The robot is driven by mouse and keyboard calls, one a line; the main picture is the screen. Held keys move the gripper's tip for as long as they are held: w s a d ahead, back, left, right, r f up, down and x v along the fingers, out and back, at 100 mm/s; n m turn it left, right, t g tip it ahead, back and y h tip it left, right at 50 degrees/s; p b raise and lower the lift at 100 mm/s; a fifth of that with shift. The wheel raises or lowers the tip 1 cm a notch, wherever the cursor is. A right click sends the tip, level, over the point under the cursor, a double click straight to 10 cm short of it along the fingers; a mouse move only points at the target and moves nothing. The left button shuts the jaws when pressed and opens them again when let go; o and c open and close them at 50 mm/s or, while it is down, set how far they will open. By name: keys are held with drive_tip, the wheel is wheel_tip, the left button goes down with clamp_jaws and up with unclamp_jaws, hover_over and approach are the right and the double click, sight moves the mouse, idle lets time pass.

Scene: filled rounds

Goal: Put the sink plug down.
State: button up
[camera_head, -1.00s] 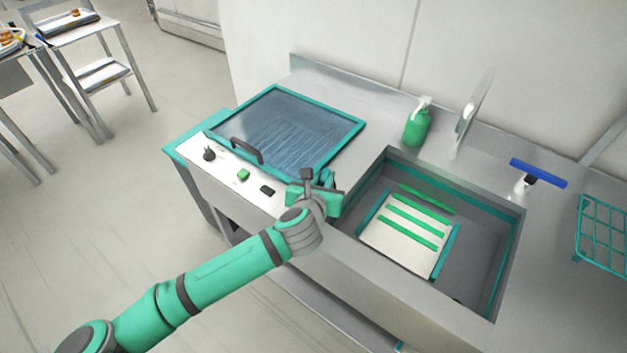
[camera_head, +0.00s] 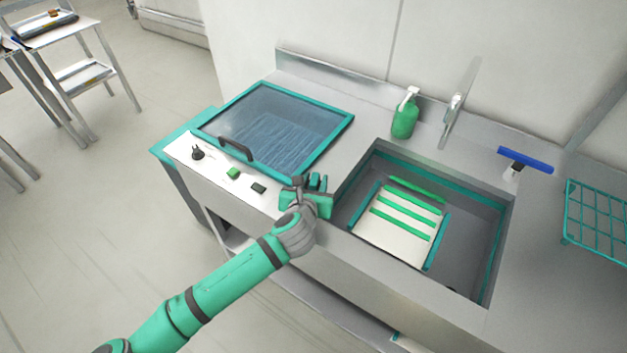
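My gripper (camera_head: 312,184) is above the front rim of the steel counter, just left of the sink basin (camera_head: 461,238). Its short green and dark fingers point away from me, towards the counter. They are too small to tell whether they are open or shut. I cannot make out a sink plug for certain; a small dark piece at the fingers may be part of the gripper or something held.
A glass-lidded unit (camera_head: 318,149) with a dark handle is at the left. A white board with green strips (camera_head: 384,237) lies in the basin. A green soap bottle (camera_head: 404,122), a tap (camera_head: 452,108), a blue squeegee (camera_head: 525,160) and a wire rack (camera_head: 567,212) stand around it.

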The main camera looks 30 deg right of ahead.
drive_tip(key=shift+r, duration=0.1)
drive_tip(key=shift+s+a+r, duration=0.1)
drive_tip(key=shift+r, duration=0.05)
drive_tip(key=v, duration=1)
drive_tip(key=shift+a, duration=0.1)
drive_tip(key=shift+s+a+r, duration=0.3)
drive_tip(key=shift+s, duration=0.1)
drive_tip(key=shift+a, duration=0.1)
drive_tip(key=shift+a, duration=0.1)
